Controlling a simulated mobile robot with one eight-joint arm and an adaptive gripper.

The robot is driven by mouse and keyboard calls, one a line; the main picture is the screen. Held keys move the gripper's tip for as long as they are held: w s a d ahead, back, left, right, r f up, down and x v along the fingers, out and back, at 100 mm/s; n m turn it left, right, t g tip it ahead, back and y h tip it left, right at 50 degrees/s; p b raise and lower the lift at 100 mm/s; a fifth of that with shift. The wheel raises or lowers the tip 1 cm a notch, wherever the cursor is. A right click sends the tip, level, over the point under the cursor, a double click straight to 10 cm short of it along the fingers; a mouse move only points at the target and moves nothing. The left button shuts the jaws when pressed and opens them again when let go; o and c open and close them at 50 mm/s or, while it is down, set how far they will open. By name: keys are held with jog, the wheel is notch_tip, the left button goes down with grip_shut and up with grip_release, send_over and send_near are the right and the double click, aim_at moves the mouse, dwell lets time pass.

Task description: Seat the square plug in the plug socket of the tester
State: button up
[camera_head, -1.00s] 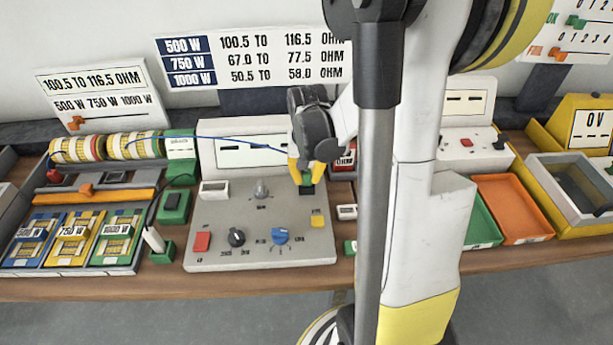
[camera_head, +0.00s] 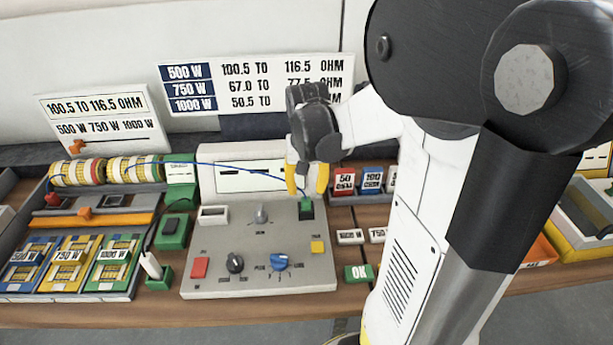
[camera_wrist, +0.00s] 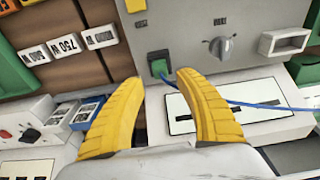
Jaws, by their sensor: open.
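The green square plug (camera_head: 306,205) stands in the dark plug socket at the upper right of the grey tester (camera_head: 210,278). In the wrist view, the plug (camera_wrist: 158,68) shows as a green block in a dark surround. How deep it sits I cannot tell. My gripper (camera_head: 307,188) is open and empty, with its yellow fingers just above and behind the plug in the head view. In the wrist view, my gripper (camera_wrist: 152,82) has its fingers spread, with the plug beyond their tips. A blue cable (camera_head: 235,167) runs from the green-ended coils toward the plug.
Knobs stand on the tester: a grey one (camera_head: 261,215), a black one (camera_head: 235,262) and a blue one (camera_head: 279,261). A white display panel (camera_head: 247,176) rises behind. Labelled bins (camera_head: 371,181) are close at right. The wire coils (camera_head: 135,168) lie left.

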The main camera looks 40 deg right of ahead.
jog(key=r, duration=0.5)
jog(key=shift+s+a, duration=0.2)
jog(key=s+a+r+n+t, duration=0.1)
jog(key=s+a+n+t, duration=0.2)
jog(key=a, duration=0.7)
jog(key=s+a+r+n+t, duration=0.2)
jog(key=s+a+n+t, duration=0.1)
jog(key=a, duration=0.7)
jog(key=shift+r+n+y, duration=0.25)
jog(key=shift+n+y, duration=0.15)
jog(key=shift+n, duration=0.3)
